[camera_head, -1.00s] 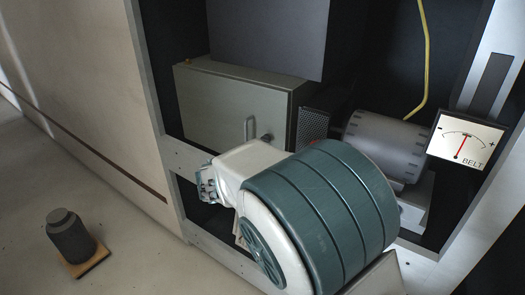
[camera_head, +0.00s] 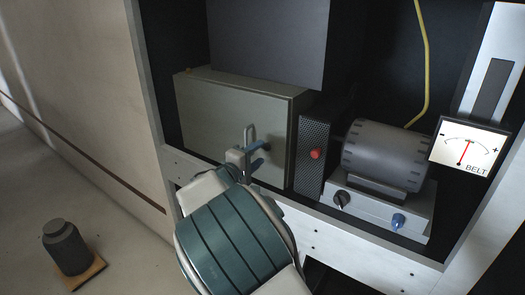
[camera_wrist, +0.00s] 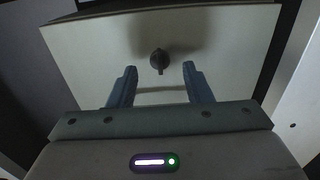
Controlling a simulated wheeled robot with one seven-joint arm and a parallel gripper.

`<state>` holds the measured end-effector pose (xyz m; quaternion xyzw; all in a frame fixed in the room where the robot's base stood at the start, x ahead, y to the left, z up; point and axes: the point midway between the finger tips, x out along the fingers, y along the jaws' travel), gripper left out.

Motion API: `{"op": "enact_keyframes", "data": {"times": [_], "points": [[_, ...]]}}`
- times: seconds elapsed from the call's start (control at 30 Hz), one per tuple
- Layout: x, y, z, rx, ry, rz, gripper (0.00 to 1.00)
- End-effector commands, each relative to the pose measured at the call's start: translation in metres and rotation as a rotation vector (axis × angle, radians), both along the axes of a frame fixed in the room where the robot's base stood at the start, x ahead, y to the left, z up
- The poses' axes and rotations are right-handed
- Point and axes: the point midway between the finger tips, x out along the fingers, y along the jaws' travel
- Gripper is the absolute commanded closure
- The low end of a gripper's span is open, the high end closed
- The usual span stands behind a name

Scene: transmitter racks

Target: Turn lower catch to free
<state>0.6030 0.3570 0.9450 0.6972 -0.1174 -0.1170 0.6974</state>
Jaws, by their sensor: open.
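A grey-green cabinet box (camera_head: 225,118) stands in the rack. In the wrist view its pale front panel (camera_wrist: 90,50) faces me and carries one small dark round catch (camera_wrist: 159,61) with a short tab. I cannot tell from these views whether this is the lower one. My gripper (camera_wrist: 159,75) is open and empty, its two blue fingers pointing at the panel on either side of the catch's line, with the catch just beyond the tips. In the head view my gripper (camera_head: 260,155) is at the box front, beside an upright metal handle (camera_head: 249,136); the catch is hidden there.
Right of the box are a perforated black guard with a red button (camera_head: 316,154) and a grey motor (camera_head: 385,155) on a base with two knobs. A belt gauge (camera_head: 466,145) and yellow cable (camera_head: 424,70) are further right. A dark weight (camera_head: 66,247) stands on the floor at left.

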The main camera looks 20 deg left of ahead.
Motion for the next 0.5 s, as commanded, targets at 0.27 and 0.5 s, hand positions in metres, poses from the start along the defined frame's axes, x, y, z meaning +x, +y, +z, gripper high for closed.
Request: {"op": "enact_keyframes", "data": {"times": [0.27, 0.5], "points": [[0.027, -0.01, 0.0, -0.001, 0.0, -0.002, 0.55], [0.029, -0.01, 0.0, 0.0, 0.001, -0.001, 0.55]]}}
